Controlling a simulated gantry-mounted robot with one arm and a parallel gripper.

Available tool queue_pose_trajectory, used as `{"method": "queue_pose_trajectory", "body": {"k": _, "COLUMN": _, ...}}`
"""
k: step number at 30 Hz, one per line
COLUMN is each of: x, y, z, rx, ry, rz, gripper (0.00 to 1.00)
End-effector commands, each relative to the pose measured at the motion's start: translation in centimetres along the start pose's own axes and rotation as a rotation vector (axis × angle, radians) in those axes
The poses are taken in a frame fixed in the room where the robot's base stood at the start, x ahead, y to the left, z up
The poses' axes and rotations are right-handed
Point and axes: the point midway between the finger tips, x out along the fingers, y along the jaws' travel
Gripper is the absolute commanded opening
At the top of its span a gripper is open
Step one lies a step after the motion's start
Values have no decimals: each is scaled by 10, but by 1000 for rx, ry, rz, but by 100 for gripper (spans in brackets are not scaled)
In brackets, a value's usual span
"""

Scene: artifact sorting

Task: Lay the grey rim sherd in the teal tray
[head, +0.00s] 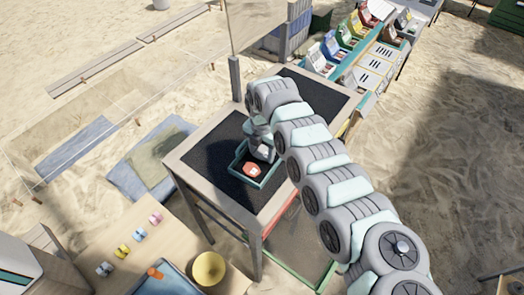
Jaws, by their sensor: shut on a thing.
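The teal tray (245,181) sits on the dark top of the tall table in the middle of the head view. An orange-red piece with a pale mark (252,170) lies in its near part. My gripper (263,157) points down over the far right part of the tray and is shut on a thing. That thing is small and hard to tell from the grey fingers; it seems to be the grey rim sherd. I cannot tell whether it touches the tray floor.
A post with a panel (235,78) stands at the table's far left edge. Coloured bins (335,45) line a bench at the back. A yellow bowl (208,268) and several small coloured things are on the front-left table. The dark tabletop (205,150) left of the tray is clear.

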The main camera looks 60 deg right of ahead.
Motion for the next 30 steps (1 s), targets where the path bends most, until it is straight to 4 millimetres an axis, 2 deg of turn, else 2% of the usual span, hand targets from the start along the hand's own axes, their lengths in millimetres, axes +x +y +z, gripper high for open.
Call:
{"method": "queue_pose_trajectory", "body": {"k": 8, "x": 1, "y": 0, "z": 0, "rx": 0, "ry": 0, "rz": -1, "gripper": 17}}
{"method": "queue_pose_trajectory", "body": {"k": 9, "x": 2, "y": 0, "z": 0, "rx": 0, "ry": 0, "rz": -2, "gripper": 58}}
{"method": "queue_pose_trajectory", "body": {"k": 12, "x": 2, "y": 0, "z": 0, "rx": 0, "ry": 0, "rz": -1, "gripper": 66}}
{"method": "queue_pose_trajectory", "body": {"k": 22, "x": -2, "y": 0, "z": 1, "rx": 1, "ry": -1, "rz": 1, "gripper": 66}}
{"method": "queue_pose_trajectory", "body": {"k": 26, "x": -18, "y": -1, "z": 2, "rx": 2, "ry": -2, "rz": -1, "gripper": 66}}
{"method": "queue_pose_trajectory", "body": {"k": 30, "x": -48, "y": 0, "z": 2, "rx": 1, "ry": -6, "rz": 1, "gripper": 66}}
